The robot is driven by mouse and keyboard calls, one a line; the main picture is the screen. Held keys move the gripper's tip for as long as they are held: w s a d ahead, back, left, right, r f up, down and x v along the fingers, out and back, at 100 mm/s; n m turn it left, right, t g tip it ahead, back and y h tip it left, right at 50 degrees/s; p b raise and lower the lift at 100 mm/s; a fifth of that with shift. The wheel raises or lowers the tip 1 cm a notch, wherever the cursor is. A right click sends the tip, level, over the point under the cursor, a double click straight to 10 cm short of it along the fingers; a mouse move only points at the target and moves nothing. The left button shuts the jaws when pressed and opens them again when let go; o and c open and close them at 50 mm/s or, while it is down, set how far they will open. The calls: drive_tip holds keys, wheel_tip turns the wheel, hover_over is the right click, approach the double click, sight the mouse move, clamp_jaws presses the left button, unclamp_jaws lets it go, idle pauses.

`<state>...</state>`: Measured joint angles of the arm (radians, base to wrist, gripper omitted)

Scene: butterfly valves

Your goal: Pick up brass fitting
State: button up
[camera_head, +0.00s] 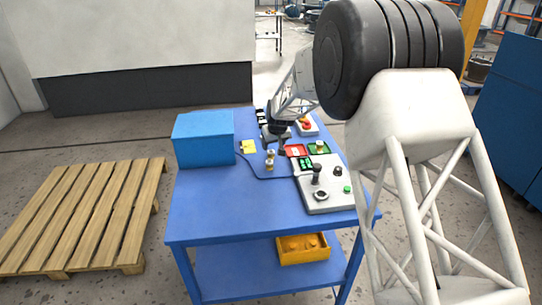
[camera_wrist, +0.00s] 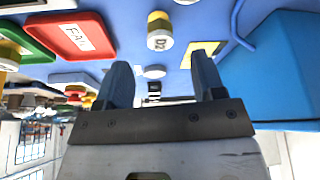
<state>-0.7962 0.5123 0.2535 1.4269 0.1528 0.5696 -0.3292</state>
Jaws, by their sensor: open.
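A blue box (camera_head: 204,140) stands at the table's left, with a yellow note (camera_head: 248,147) beside it. A red FAIL tray (camera_wrist: 72,36) and green tray (camera_head: 319,147) lie to the right. A grey control panel (camera_head: 332,196) with a joystick is nearer. The table's front left is clear.

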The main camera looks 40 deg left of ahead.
sight(271, 151)
drive_tip(key=shift+f, duration=0.15)
drive_tip(key=shift+x, duration=2.5)
drive_tip(key=shift+c, duration=0.4)
drive_tip(key=c, duration=1)
